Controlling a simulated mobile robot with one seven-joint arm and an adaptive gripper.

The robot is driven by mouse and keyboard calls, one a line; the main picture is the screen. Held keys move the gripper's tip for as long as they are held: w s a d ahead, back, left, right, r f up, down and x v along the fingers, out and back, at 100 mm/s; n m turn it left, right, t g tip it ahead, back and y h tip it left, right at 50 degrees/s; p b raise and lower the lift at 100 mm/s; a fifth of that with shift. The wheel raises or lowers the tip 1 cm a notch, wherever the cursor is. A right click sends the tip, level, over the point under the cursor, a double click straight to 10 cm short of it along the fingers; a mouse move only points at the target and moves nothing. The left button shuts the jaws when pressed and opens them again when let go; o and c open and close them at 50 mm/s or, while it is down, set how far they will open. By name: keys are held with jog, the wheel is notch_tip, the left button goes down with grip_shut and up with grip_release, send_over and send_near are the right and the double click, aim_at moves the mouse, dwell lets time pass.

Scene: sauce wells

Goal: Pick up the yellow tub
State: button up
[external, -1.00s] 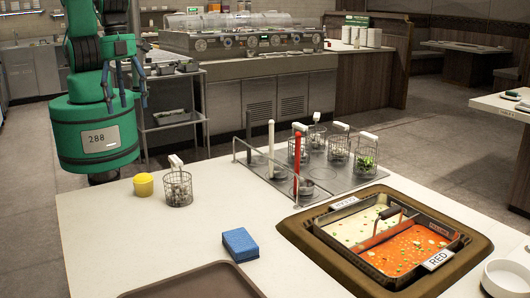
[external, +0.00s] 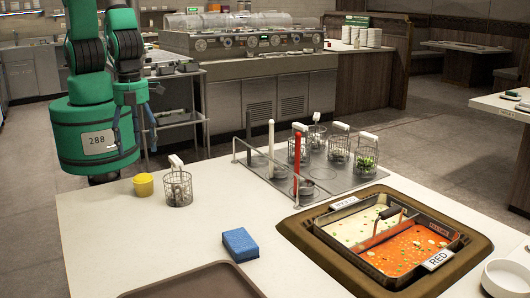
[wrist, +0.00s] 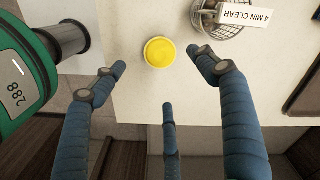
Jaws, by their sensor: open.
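The yellow tub (external: 143,185) stands upright on the white counter (external: 110,225), near its far left edge. In the wrist view the tub (wrist: 160,52) shows from above, ahead of my fingertips and roughly midway between the left and right fingers. My gripper (external: 138,143) hangs above and just beyond the tub in the external view. It is open and empty, and its blue fingers (wrist: 163,85) are spread apart. No finger appears to touch the tub.
A wire basket (external: 178,188) with a white tag stands close to the right of the tub; its tag reads "4 MIN CLEAR" in the wrist view (wrist: 241,15). A blue sponge (external: 240,244) and brown tray (external: 190,283) lie nearer. Bare counter lies in front of the tub.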

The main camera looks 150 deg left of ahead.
aim_at(142, 175)
notch_tip(142, 175, down, 8)
jog(key=shift+f+b, duration=0.1)
jog(key=shift+b, duration=0.8)
jog(key=shift+a+f+b, duration=0.1)
jog(key=shift+f+b, duration=0.8)
jog(key=shift+f, duration=1.7)
jog(key=shift+c, duration=0.5)
jog(key=c, duration=1.2)
